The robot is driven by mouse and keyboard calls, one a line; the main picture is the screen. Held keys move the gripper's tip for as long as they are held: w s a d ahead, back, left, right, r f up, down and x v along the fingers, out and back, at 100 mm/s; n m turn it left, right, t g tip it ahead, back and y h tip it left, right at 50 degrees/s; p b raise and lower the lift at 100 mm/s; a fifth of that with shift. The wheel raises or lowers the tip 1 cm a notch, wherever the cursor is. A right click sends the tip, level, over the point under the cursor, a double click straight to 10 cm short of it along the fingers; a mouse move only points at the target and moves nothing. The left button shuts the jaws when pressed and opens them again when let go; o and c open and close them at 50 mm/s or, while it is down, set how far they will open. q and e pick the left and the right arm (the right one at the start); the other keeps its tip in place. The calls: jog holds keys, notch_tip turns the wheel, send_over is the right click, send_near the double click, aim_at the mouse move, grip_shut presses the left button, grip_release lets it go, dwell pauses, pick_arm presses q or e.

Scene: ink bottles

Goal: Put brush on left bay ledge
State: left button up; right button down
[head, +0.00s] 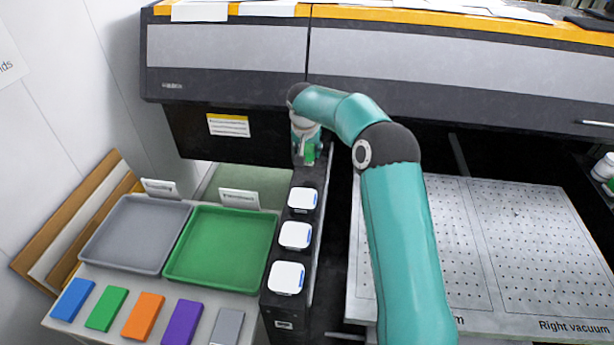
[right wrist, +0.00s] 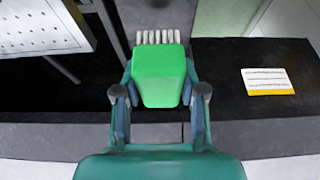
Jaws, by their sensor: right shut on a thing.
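The brush is a green block with a row of pale bristles at its far end (right wrist: 160,78). My right gripper (right wrist: 160,98) is shut on it, one finger at each side. In the head view a small part of the green brush (head: 309,155) shows under the right gripper (head: 305,150), above the far end of the dark column. The left bay's dark surface (head: 190,135) lies left of the gripper, under the left cover; it also shows in the right wrist view (right wrist: 225,75). Which part is the ledge is not clear. My left gripper is not in view.
Three white-capped bottles (head: 294,236) stand in a row on the dark column. A grey tray (head: 135,236) and a green tray (head: 221,246) lie left of it. Several coloured blocks (head: 143,315) lie in front. A perforated plate (head: 500,245) is at right.

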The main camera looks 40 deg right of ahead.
aim_at(310, 172)
notch_tip(310, 172, down, 3)
jog(key=shift+d+r+b, duration=0.1)
jog(key=shift+r+b, duration=0.1)
jog(key=shift+b, duration=0.2)
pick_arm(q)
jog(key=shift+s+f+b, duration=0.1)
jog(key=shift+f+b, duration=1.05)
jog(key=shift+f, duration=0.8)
pick_arm(e)
jog(key=shift+s+f, duration=0.1)
jog(key=shift+f, duration=1.75)
jog(key=shift+f, duration=0.15)
jog(key=c, duration=0.7)
grip_release()
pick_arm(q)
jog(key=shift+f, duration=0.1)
pick_arm(e)
jog(key=shift+o, duration=0.2)
